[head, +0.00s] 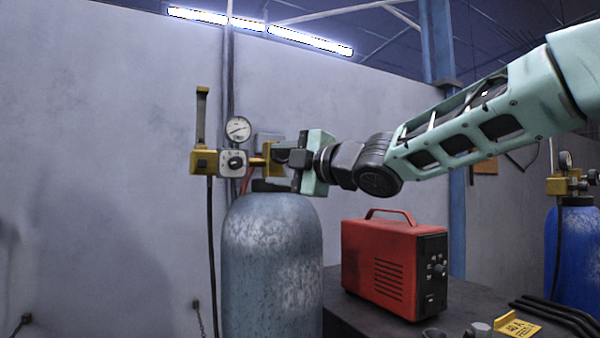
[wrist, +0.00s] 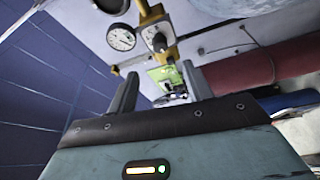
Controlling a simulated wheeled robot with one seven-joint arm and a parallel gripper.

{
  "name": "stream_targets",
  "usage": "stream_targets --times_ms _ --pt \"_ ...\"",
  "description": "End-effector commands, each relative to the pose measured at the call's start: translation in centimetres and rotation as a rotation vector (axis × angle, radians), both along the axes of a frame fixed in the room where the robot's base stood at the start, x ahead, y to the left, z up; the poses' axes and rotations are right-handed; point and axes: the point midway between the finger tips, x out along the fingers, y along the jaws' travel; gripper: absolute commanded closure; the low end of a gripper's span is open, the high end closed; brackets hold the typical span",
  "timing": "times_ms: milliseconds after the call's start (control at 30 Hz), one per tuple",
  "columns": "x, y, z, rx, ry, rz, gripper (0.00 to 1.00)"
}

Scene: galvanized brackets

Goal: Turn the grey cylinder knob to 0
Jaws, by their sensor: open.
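The grey cylinder (head: 272,255) stands upright against the wall, with a brass regulator on top. The regulator's knob (head: 233,162) is dark, on a pale square dial plate; its setting is too small to read. In the wrist view the knob (wrist: 158,41) shows beyond the fingertips, above the gap between them. My gripper (head: 284,156) is at the regulator's height, to the right of the knob in the head view. In the wrist view my gripper (wrist: 160,72) has its two fingers apart, with nothing held between them. The knob lies outside the fingers.
A round pressure gauge (head: 238,129) sits just above the knob. A red machine (head: 394,265) stands on a dark bench (head: 345,318) below my arm. A blue cylinder (head: 572,250) with its own regulator stands at the far right. The wall area left of the regulator is open.

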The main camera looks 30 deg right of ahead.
Motion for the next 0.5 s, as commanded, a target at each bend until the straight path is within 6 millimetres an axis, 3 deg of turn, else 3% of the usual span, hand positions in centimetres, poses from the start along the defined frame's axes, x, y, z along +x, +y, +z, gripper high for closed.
stream_targets --times_ms 100,500 --pt "-2.4 -1.1 0.0 0.000 -0.001 -0.002 0.50" --pt "-4.0 -1.8 0.2 -0.001 -0.001 -0.003 0.50"
